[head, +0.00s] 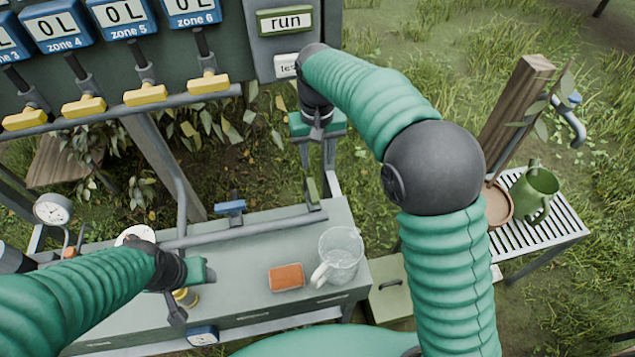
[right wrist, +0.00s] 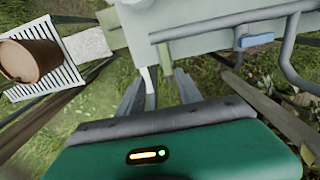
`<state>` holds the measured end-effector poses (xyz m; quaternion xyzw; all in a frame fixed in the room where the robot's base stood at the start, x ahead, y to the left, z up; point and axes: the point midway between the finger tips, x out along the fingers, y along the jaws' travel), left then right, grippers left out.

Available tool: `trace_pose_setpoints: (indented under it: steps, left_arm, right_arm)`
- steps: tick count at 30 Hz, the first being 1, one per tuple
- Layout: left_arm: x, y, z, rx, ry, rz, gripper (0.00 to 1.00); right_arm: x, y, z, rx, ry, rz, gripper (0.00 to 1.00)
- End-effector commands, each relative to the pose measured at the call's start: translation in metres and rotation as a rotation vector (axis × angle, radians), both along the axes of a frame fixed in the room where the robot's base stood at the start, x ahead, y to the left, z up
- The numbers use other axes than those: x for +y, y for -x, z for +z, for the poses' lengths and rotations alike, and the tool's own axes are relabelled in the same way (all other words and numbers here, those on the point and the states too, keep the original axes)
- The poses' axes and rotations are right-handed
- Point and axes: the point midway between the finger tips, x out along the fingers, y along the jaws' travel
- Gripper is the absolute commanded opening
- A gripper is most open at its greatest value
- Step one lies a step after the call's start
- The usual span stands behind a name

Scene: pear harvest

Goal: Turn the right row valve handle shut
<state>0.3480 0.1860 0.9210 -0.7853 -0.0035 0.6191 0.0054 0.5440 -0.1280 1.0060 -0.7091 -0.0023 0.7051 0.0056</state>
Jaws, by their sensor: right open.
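A pipe (head: 245,232) runs along the grey bench and bears two valve handles. The right one is a narrow green handle (head: 311,190) near the pipe's right end; the other is a blue handle (head: 230,207) further left. My right gripper (head: 318,160) is open and points down above the green handle. In the right wrist view its two fingers (right wrist: 160,88) are apart, with the green handle (right wrist: 166,57) just beyond their tips; I see no contact. The blue handle (right wrist: 257,40) shows to the right there. My left gripper (head: 188,290) hangs low over the bench's left part; its jaw opening is unclear.
A clear jug (head: 341,255) and an orange sponge-like block (head: 286,277) stand on the bench (head: 255,300). The zone panel with yellow handles (head: 146,93) is behind. A slatted stand (head: 555,235) with a green watering can (head: 537,190) is at right.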

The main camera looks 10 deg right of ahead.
Motion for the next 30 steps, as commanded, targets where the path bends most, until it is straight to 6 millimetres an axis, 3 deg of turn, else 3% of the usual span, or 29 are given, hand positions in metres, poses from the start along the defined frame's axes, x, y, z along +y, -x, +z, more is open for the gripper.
trace_pose_setpoints:
  steps: [1, 6, 13, 18, 25, 30]
  left_arm:
    - [0.0, 0.0, -0.003, 0.0, 0.0, 0.001, 0.59]
    - [0.001, 0.0, -0.007, 0.0, 0.0, 0.001, 0.59]
    - [0.001, 0.0, -0.01, 0.0, 0.0, 0.001, 0.59]
    - [0.0, 0.0, -0.01, 0.0, 0.0, 0.001, 0.59]
    - [0.0, 0.0, -0.01, 0.0, 0.0, 0.001, 0.59]
    - [0.001, 0.0, -0.01, 0.0, 0.0, 0.001, 0.59]
  right_arm:
    - [0.002, 0.001, -0.017, 0.007, 0.002, 0.002, 0.42]
    - [0.002, -0.001, -0.063, 0.007, 0.001, 0.002, 0.42]
    - [-0.001, -0.001, -0.11, 0.003, -0.005, 0.0, 0.42]
    - [-0.001, -0.001, -0.122, 0.002, -0.004, 0.0, 0.42]
    - [0.002, -0.002, -0.122, 0.001, -0.002, 0.001, 0.42]
    - [0.001, -0.001, -0.122, 0.001, -0.003, 0.001, 0.2]
